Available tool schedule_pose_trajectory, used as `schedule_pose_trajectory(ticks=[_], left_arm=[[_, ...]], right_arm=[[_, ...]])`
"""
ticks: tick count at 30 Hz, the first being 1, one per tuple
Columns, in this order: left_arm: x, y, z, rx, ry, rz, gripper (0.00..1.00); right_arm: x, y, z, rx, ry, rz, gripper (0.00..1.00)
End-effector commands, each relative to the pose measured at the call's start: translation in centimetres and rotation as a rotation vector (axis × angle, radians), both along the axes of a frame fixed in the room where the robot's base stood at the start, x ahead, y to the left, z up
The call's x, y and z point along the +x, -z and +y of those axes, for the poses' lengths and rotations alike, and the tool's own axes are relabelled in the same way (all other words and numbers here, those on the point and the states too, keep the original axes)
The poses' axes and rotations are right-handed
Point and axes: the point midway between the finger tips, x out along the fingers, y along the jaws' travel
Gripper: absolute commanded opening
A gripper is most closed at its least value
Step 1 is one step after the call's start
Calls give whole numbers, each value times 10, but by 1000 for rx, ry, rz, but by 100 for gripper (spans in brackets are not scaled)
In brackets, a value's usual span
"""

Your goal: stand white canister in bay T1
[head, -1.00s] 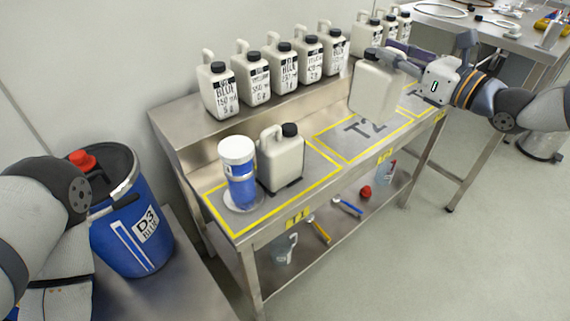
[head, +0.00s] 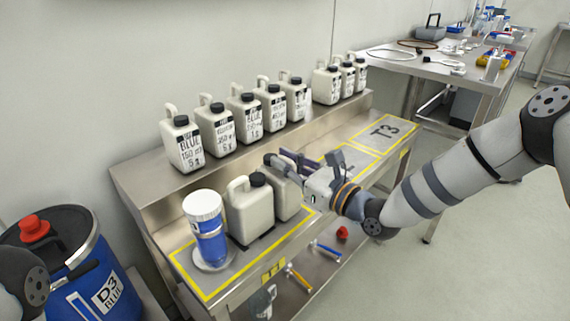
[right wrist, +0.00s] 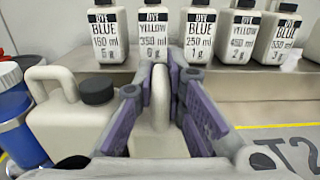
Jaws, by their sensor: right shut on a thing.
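My right gripper (head: 287,168) is shut on the handle of a white canister (head: 288,198). In the right wrist view the handle (right wrist: 160,95) is between its purple fingers. The held canister is upright at the right end of bay T1 (head: 273,269), close beside another white canister (head: 250,212) with a black cap. I cannot tell whether its base touches the bench or whether the two canisters touch. The standing canister also shows in the right wrist view (right wrist: 70,115). My left gripper is out of view.
A blue and white jar (head: 207,228) stands on a round dish at the left of T1. Several labelled canisters (head: 228,128) line the raised back shelf. Bay T3 (head: 385,132) is clear. A blue drum (head: 75,260) stands at the lower left.

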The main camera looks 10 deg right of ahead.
Motion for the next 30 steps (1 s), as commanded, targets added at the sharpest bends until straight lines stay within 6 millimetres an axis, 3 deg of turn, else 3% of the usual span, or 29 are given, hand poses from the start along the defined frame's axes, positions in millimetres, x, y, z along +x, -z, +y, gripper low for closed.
schedule_pose_trajectory(ticks=[11,12,14,25,30], left_arm=[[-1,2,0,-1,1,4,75],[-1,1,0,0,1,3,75],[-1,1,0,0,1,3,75],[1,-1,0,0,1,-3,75],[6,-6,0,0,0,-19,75]], right_arm=[[1,4,0,3,0,-5,0],[0,4,0,2,0,-3,20],[0,4,0,1,-1,-3,31],[0,-3,-1,0,-1,-6,31],[-27,-3,-18,4,2,-4,31]])
